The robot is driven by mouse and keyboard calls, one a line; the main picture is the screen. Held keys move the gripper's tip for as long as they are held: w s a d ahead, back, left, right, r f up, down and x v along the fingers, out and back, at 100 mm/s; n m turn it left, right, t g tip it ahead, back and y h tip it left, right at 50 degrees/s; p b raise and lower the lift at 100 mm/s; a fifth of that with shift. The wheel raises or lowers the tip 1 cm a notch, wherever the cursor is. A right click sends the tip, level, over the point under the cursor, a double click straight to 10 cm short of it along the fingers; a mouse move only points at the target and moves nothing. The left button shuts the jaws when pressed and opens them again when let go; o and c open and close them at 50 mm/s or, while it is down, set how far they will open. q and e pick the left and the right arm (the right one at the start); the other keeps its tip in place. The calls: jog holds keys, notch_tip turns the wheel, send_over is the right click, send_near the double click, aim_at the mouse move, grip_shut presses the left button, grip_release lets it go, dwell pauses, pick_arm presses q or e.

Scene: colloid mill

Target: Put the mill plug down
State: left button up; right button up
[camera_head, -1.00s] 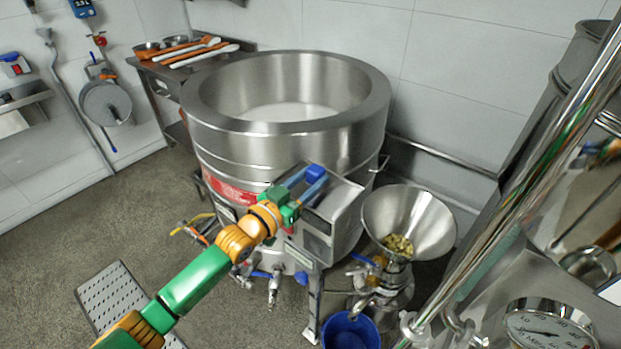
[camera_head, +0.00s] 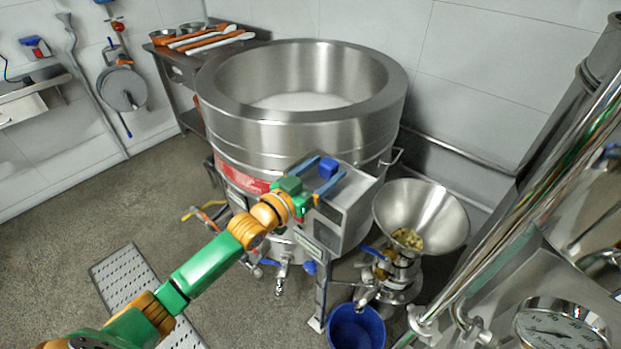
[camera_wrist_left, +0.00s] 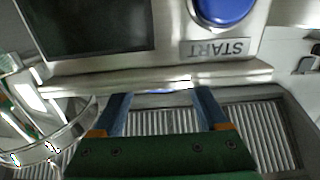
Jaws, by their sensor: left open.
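My left gripper (camera_head: 318,176) reaches in from the left to the steel control box (camera_head: 352,198) on the front of the large round vessel. Its two blue fingers are open and apart; they also show in the left wrist view (camera_wrist_left: 162,98), near the box's edge, with nothing clearly held between them. No other thing can be made out as the plug. My right gripper is not in view.
A blue START button (camera_wrist_left: 225,8) and a dark screen (camera_wrist_left: 85,25) lie just beyond my fingers. A steel funnel (camera_head: 440,210) with yellow-green pieces stands right of the box, above a blue bucket (camera_head: 357,328). Steel pipework fills the right side.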

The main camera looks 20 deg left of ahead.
pick_arm(q)
jog(key=b+v, duration=0.1)
jog(key=v, duration=1)
jog(key=s+a+f+n+g+y, duration=0.1)
jog(key=s+a+f+g+y, duration=0.15)
jog(key=f, duration=0.55)
jog(key=s+a+f+n+g+y, duration=0.1)
jog(key=a+f+y, duration=0.15)
jog(key=f, duration=0.65)
jog(key=s+a+f+n+g+y, duration=0.1)
jog(key=s+a+f+g, duration=0.15)
jog(key=f, duration=0.55)
jog(key=s+d+f+g, duration=0.3)
jog(key=s+f+g, duration=0.3)
jog(key=s+f, duration=0.95)
jog(key=s+d+f+g, duration=0.2)
jog(key=s, duration=0.4)
jog(key=s+d+f+m+g, duration=0.1)
jog(key=s+d+f+g, duration=0.1)
jog(key=s, duration=0.5)
jog(key=shift+d+f+m, duration=0.3)
jog(key=shift+d+f, duration=0.2)
jog(key=shift+d, duration=0.25)
